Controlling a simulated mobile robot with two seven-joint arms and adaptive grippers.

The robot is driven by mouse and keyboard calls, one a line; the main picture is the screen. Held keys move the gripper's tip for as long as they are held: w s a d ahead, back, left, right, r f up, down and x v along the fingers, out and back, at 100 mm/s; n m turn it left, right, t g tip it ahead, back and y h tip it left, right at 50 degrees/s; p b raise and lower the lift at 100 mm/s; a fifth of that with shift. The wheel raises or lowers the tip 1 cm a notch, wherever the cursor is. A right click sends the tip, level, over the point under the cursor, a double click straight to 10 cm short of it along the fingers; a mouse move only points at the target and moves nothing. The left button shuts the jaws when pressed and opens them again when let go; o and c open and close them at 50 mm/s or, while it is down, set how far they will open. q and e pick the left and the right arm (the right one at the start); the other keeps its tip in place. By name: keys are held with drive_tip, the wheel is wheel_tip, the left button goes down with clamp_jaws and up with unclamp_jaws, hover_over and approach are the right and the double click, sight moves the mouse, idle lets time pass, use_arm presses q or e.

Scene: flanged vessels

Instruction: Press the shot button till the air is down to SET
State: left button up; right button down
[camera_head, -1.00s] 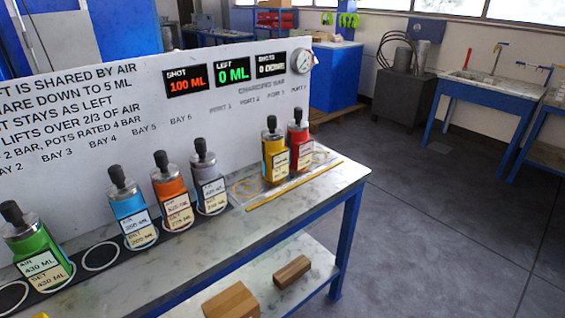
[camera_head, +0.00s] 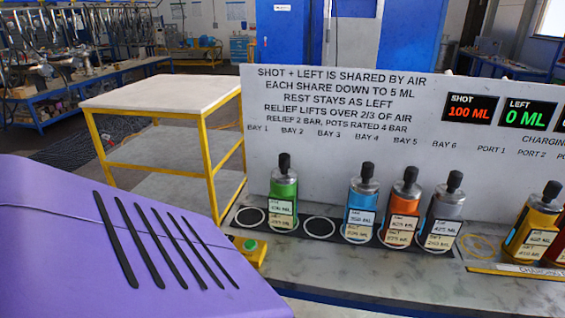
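A yellow box with a green button (camera_head: 250,245) sits at the left end of the bench, left of the pots. The green pot (camera_head: 284,193) stands upright in the bay row, with the blue pot (camera_head: 362,204), orange pot (camera_head: 403,207) and grey pot (camera_head: 444,212) to its right. Each carries two ML labels, too small to read surely now. The SHOT display (camera_head: 472,109) reads 100 ML and the LEFT display (camera_head: 528,114) reads 0 ML. Neither gripper is in view.
The white board (camera_head: 340,130) behind the pots states the sharing rules and a 2 bar relief. A yellow-framed table (camera_head: 160,93) stands behind on the left.

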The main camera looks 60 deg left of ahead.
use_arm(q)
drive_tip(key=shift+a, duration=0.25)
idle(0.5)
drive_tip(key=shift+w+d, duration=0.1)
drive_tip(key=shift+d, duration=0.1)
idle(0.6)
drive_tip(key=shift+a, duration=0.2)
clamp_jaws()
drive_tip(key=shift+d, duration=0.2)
